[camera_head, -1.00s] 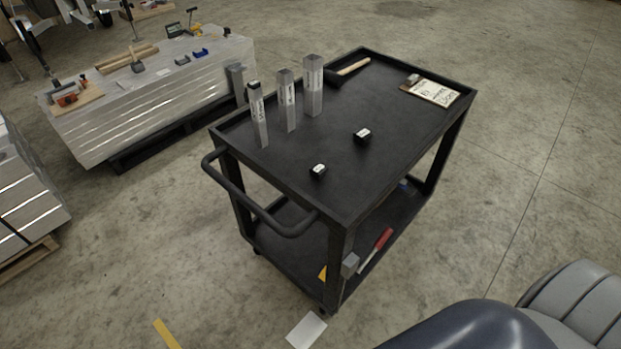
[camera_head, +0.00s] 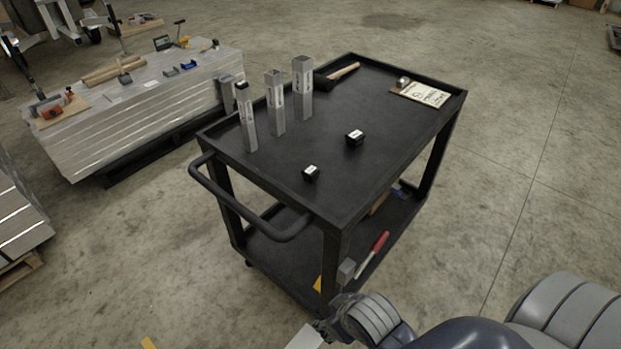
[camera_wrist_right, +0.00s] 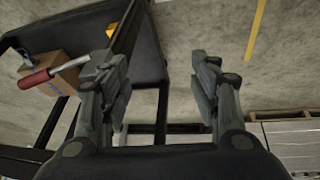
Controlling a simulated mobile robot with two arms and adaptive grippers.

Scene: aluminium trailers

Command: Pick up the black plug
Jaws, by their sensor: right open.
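Two small black plugs with white labels lie on the black cart's top (camera_head: 400,120): a nearer one (camera_head: 311,173) close to the handle side and a slightly larger one (camera_head: 355,138) behind it to the right. A third black plug (camera_head: 241,87) caps the leftmost of three upright metal tubes (camera_head: 249,125). My right gripper (camera_wrist_right: 165,75) is open and empty in the right wrist view, with the cart's lower shelf and floor beyond it. In the head view my right arm is low, in front of the cart and below its top. My left gripper is not in view.
A hammer (camera_head: 338,76) and a clipboard (camera_head: 425,94) lie at the cart top's far side. The cart handle (camera_head: 245,208) sticks out at the left. A red-handled tool (camera_head: 378,243) is on the lower shelf. The near right of the top is clear.

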